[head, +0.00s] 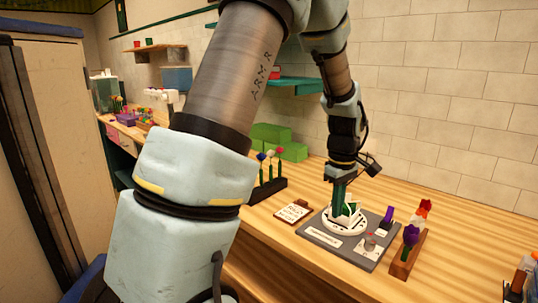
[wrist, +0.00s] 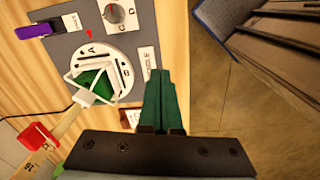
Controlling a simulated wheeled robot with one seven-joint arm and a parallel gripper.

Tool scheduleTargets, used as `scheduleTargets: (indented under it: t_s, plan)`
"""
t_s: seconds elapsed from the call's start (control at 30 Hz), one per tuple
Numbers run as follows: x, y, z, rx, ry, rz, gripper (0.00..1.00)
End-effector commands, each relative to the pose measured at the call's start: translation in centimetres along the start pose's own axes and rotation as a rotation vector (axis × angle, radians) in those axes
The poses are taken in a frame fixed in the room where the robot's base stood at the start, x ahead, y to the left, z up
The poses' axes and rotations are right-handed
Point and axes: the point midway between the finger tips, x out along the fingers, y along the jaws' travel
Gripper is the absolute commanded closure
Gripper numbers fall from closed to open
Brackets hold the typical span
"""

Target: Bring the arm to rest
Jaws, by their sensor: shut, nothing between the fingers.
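My gripper (head: 338,203) points down over the workbench in the head view, above or just behind the white round dial (head: 330,226). Its green fingers are together in the wrist view (wrist: 160,75), with nothing between them. The dial also shows in the wrist view (wrist: 122,73), with letters on its rim. A white open frame with a dark green piece (wrist: 95,84) stands on it. In the wrist view the fingers are to the right of this piece and look apart from it. My arm is extended across the head view and hides part of the bench.
A wooden block (head: 405,262) holds flowers at right. A clipboard (head: 293,212) and a black flower rack (head: 263,190) are left. The tiled wall (head: 450,110) is behind.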

Motion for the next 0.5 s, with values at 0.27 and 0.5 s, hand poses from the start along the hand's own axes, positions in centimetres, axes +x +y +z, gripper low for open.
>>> scheduleTargets:
  t_s: [0.27,0.5]
  plan:
    - [-0.7,-9.7,-5.1,0.245,0.031,0.028,1.00]
    - [-0.7,-20.7,-6.8,0.548,0.085,0.034,1.00]
